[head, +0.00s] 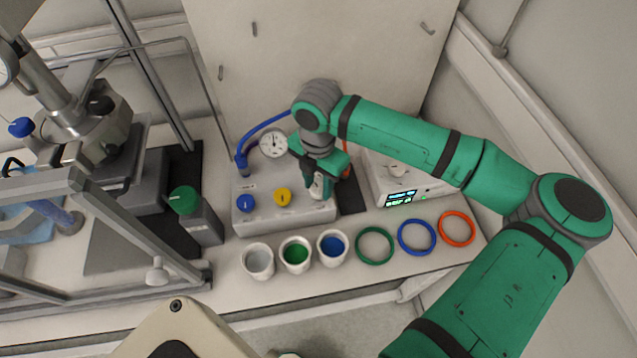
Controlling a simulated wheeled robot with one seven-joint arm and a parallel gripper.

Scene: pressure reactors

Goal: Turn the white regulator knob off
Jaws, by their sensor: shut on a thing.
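The regulator box (290,216) is a pale grey block with a blue knob (246,203) and a yellow knob (282,196) on its top. My gripper (319,188) reaches down from above at the right end of this box, to the right of the yellow knob. It is shut on what looks like the white knob (316,188), of which only a small pale part shows between the fingers. The knob's pointer direction is hidden by the gripper. A round pressure gauge (273,145) stands behind the box, just left of my gripper.
A display unit (396,186) with a pale knob stands right of the box. Several cups and rings (416,236) line the table's front. A green-capped bottle (197,215) and a metal reactor frame (120,230) stand left. Blue and orange hoses run behind the box.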

